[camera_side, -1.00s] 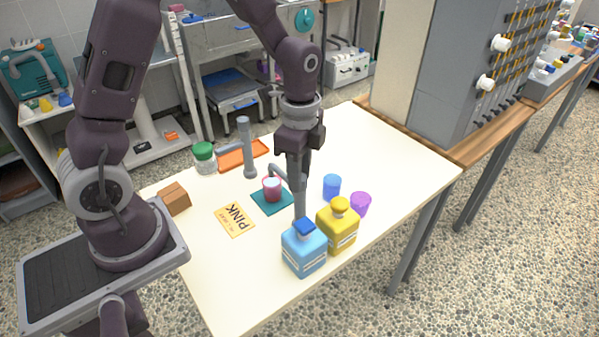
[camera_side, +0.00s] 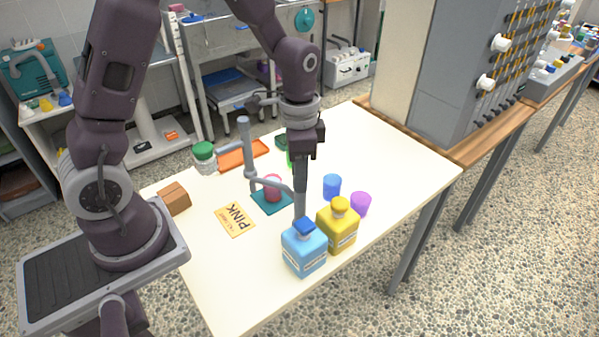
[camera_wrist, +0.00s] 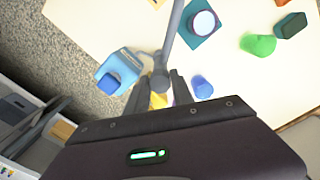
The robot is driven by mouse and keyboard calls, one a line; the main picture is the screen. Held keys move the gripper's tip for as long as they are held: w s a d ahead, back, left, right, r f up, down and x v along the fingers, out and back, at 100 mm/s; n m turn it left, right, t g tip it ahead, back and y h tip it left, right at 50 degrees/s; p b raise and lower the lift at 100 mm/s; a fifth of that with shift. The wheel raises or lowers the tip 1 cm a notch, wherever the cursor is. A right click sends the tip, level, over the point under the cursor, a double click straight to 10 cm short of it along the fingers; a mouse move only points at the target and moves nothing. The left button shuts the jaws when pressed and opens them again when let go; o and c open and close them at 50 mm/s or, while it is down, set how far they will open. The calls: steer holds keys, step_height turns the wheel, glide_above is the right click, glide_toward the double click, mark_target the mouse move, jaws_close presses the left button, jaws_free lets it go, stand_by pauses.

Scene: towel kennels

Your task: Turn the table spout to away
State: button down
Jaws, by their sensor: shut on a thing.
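The grey table spout (camera_side: 274,184) reaches from its post behind the blue bottle toward the left in the side view. The spout's outer end overlaps the foot of a second grey post in the picture. In the wrist view the spout arm (camera_wrist: 176,30) runs upward past the left edge of the mat. My gripper (camera_wrist: 160,86) points down and is shut at the spout's post end. It also shows in the side view (camera_side: 300,180), where the exact contact is unclear.
A blue bottle (camera_side: 304,252) and yellow bottle (camera_side: 338,230) stand close in front. A blue cup (camera_side: 332,187) and purple cup (camera_side: 361,204) are to the right. The second grey post (camera_side: 246,148) stands behind, near an orange tray (camera_side: 232,161).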

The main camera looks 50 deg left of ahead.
steer(key=n, duration=0.5)
steer(key=shift+n, duration=0.3)
steer(key=n, duration=0.5)
steer(key=shift+w+n, duration=0.1)
steer(key=shift+n, duration=0.2)
steer(key=c, duration=1.1)
jaws_free()
step_height(320, 180, up, 7)
steer(key=shift+r, duration=0.1)
